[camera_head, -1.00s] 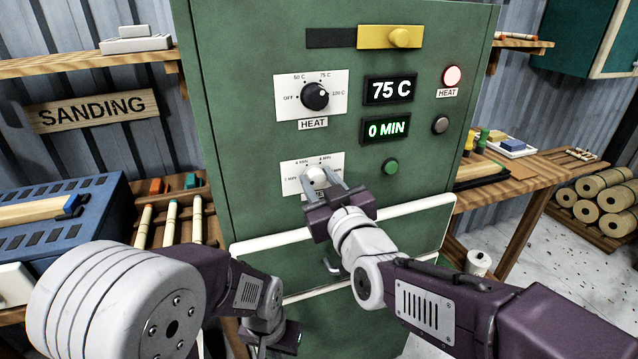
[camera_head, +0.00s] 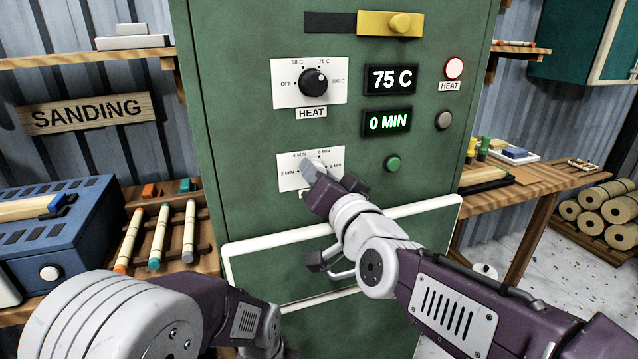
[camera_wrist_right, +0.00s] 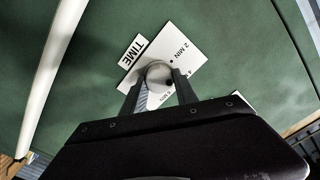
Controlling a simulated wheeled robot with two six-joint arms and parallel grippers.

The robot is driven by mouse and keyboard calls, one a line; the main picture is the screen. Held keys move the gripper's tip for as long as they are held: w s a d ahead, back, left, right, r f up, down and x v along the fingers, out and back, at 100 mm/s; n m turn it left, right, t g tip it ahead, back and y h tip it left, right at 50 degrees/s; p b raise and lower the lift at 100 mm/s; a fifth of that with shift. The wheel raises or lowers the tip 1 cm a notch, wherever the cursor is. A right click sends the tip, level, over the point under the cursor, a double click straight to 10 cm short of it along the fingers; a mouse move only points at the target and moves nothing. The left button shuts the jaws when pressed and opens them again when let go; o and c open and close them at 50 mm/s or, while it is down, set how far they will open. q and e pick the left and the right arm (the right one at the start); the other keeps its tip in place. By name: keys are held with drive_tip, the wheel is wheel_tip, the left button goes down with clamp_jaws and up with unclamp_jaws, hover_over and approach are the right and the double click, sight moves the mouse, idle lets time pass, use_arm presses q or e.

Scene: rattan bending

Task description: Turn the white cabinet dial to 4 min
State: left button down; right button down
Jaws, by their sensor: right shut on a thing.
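The white time dial (camera_wrist_right: 158,74) sits on a white plate (camera_head: 285,181) on the green cabinet's front, marked 2, 4, 6 and 8 MIN. My right gripper (camera_head: 318,172) is shut on this dial and mostly hides it in the head view. In the right wrist view its two fingers (camera_wrist_right: 157,90) stand on either side of the dial. The dial's pointer is too hidden to read. The time display (camera_head: 387,122) reads 0 MIN. My left arm is at the lower left, its gripper out of view.
Above are a black heat dial (camera_head: 314,82), a display (camera_head: 391,79) reading 75 C and a lit red heat lamp (camera_head: 454,69). A green button (camera_head: 393,163) is right of the time dial. A white-edged drawer panel (camera_head: 430,222) lies below my right wrist.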

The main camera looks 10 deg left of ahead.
drive_tip(key=shift+f+m+b, duration=0.1)
drive_tip(key=shift+m+b, duration=0.2)
drive_tip(key=shift+m, duration=0.4)
drive_tip(key=c, duration=0.9)
unclamp_jaws()
drive_tip(key=shift+c, duration=0.2)
drive_tip(key=p+v, duration=0.4)
drive_tip(key=v, duration=0.5)
